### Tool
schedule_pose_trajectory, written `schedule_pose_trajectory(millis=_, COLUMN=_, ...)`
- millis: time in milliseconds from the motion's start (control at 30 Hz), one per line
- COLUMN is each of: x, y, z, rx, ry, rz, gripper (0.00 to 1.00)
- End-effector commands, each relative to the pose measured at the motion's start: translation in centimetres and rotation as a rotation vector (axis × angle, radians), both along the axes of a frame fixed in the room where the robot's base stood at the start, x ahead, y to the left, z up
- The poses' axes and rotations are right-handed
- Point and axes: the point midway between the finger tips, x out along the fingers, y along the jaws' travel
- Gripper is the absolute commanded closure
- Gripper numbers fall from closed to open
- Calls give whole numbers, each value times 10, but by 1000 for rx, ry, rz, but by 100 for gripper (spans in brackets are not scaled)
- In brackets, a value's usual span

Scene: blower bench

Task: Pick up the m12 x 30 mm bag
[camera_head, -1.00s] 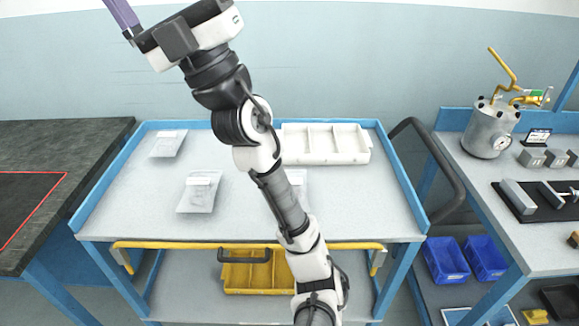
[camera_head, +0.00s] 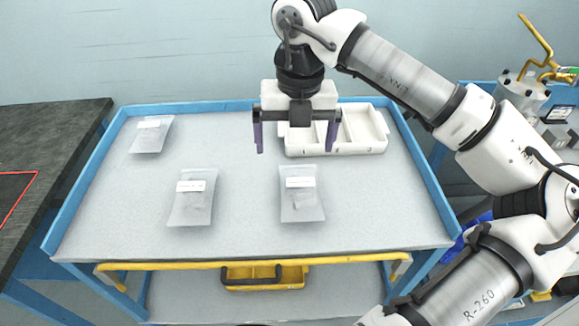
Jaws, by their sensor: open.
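Three clear plastic bags with white labels lie flat on the grey top of the blue-edged cart (camera_head: 130,215). One bag (camera_head: 151,135) is at the back left, one bag (camera_head: 193,198) is at the front left of the middle, and one bag (camera_head: 301,195) is right of the middle. The labels are too small to read, so I cannot tell which is the m12 x 30 mm bag. My gripper (camera_head: 294,148) is open and empty, pointing down above the cart. In the picture it is just above and behind the right bag, apart from it.
A white compartment tray (camera_head: 366,147) stands at the cart's back right, partly behind my gripper. A yellow bin (camera_head: 265,282) is on the lower shelf below the yellow rail (camera_head: 210,264). A dark bench (camera_head: 50,150) is at left. The cart top's left and front are clear.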

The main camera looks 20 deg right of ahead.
Motion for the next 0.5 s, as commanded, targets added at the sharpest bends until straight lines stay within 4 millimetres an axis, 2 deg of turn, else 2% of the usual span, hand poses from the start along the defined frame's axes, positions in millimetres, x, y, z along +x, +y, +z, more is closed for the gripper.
schedule_pose_trajectory(millis=33, x=-3, y=-6, z=0, rx=-19, ry=12, rz=-16, gripper=0)
schedule_pose_trajectory(millis=167, x=-6, y=-12, z=-7, rx=-39, ry=28, rz=-30, gripper=0)
schedule_pose_trajectory(millis=500, x=-6, y=-11, z=-68, rx=-35, ry=27, rz=-29, gripper=0)
